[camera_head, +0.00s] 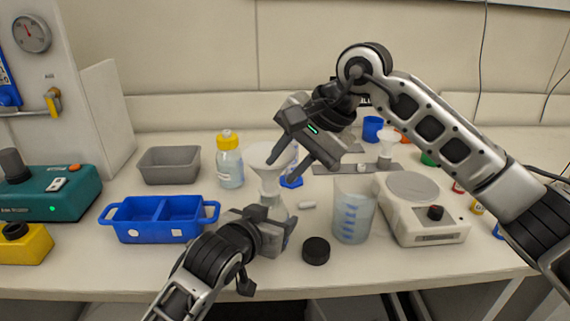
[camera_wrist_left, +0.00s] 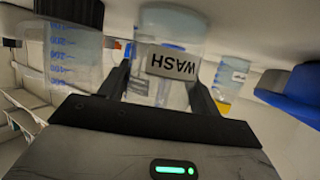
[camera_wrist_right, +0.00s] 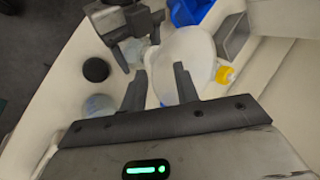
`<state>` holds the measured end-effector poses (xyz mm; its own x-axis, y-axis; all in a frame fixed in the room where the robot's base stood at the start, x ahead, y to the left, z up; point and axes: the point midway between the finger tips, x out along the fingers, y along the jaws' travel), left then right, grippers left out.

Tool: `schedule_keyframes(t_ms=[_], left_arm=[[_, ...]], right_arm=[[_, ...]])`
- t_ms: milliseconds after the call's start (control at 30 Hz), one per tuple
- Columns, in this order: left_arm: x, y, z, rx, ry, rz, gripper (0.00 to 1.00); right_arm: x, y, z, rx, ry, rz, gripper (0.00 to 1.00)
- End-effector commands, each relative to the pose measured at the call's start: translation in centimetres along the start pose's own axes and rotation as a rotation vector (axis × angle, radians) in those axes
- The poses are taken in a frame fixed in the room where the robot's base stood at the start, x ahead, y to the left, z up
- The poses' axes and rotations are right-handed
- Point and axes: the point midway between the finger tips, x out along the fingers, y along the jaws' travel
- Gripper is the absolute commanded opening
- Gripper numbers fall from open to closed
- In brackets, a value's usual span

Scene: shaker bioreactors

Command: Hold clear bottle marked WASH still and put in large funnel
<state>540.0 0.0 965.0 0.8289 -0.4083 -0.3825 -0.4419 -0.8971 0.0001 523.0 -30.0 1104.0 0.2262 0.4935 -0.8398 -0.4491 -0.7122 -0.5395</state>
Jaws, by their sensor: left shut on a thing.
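The clear bottle marked WASH (camera_head: 278,211) stands on the bench, and its label shows upside down in the left wrist view (camera_wrist_left: 174,62). My left gripper (camera_head: 283,232) is shut around the bottle's sides. The large white funnel (camera_head: 267,160) is upright over the bottle, its stem at the bottle's mouth. How deep the stem sits is hard to tell. My right gripper (camera_head: 300,160) is at the funnel's rim with its fingers apart. In the right wrist view the funnel (camera_wrist_right: 188,55) lies partly behind one finger.
A black cap (camera_head: 316,250) and a graduated beaker (camera_head: 353,211) stand right of the bottle, beside a scale (camera_head: 420,206). A blue divided tray (camera_head: 159,217), grey bin (camera_head: 169,165) and yellow-capped bottle (camera_head: 229,161) are left. A smaller funnel (camera_head: 388,140) stands behind.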

Motion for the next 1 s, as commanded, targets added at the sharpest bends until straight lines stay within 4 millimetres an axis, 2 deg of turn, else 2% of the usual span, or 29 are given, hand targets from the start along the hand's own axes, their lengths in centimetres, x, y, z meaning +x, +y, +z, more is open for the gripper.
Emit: schedule_keyframes(t_ms=[300,500,667,867,900,967,1000], left_arm=[[0.0,-0.1,0.1,0.000,-0.002,-0.001,0.28],[0.0,0.0,0.1,0.000,-0.002,-0.001,0.28],[0.0,0.0,0.1,0.000,-0.002,-0.001,0.28],[0.0,0.0,0.1,0.000,-0.002,-0.001,0.28],[0.0,0.0,0.1,0.000,-0.002,-0.001,0.71],[0.0,0.0,0.1,0.000,-0.002,-0.001,0.88],[0.0,0.0,0.1,0.000,-0.001,-0.001,0.89]], right_arm=[[-6.7,0.0,-0.1,-0.001,0.005,-0.002,0.30],[-9.8,0.0,-0.1,0.001,0.003,-0.001,0.30],[-10.9,0.1,0.0,0.001,0.000,0.000,0.30],[-11.1,0.1,0.0,0.001,0.000,0.000,0.30],[-11.1,0.1,0.0,0.001,0.000,0.000,0.30],[-11.1,0.1,0.0,0.001,0.000,0.000,0.30],[-11.1,0.1,0.0,0.001,0.000,0.000,0.30]])
